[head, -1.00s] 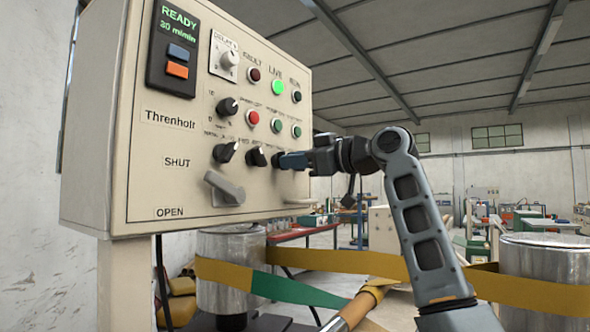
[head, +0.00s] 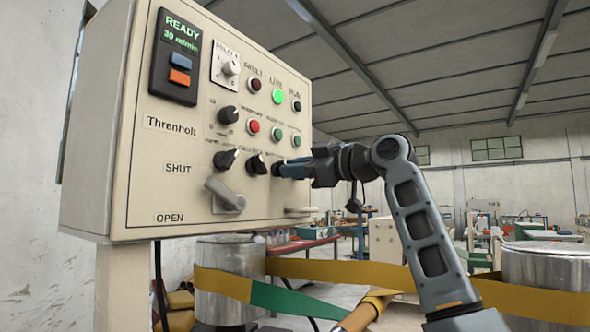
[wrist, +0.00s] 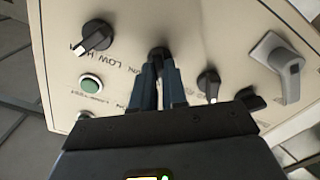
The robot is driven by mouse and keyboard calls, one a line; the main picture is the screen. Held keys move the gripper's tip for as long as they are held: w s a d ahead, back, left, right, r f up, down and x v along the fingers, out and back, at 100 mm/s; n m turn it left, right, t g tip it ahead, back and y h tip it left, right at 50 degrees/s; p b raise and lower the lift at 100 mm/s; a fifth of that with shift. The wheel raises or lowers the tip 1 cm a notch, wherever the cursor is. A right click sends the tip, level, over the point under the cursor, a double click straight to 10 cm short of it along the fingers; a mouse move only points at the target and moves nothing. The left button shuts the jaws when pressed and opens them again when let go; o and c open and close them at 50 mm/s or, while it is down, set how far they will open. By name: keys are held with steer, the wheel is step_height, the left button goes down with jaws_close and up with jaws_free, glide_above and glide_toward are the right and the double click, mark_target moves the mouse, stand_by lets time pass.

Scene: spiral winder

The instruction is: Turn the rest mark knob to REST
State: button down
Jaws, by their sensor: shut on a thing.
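The dark knob (wrist: 157,53) in the lower knob row sits between the fingertips of my gripper (wrist: 160,72) in the wrist view. My gripper is shut on this knob, and the fingers hide most of it. In the head view my gripper (head: 284,169) reaches the panel from the right, at the right end of the visible knob row. The label of the held knob and its pointer cannot be read, so I cannot tell its setting or confirm that it is the rest mark knob. The cream control panel (head: 150,200) shows READY on its display.
Two black knobs (head: 225,160) stand left of my gripper, with a grey lever (head: 225,194) below. In the wrist view another knob (wrist: 97,36) sits beside LOW lettering, near a green button (wrist: 90,83). A yellow band (head: 335,268) runs below the arm.

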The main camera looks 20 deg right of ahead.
steer(key=c, duration=1.2)
jaws_free()
steer(key=shift+o, duration=0.2)
steer(key=b+v, duration=0.1)
steer(key=v, duration=0.6)
steer(key=shift+s+d, duration=0.25)
steer(key=shift+s, duration=0.05)
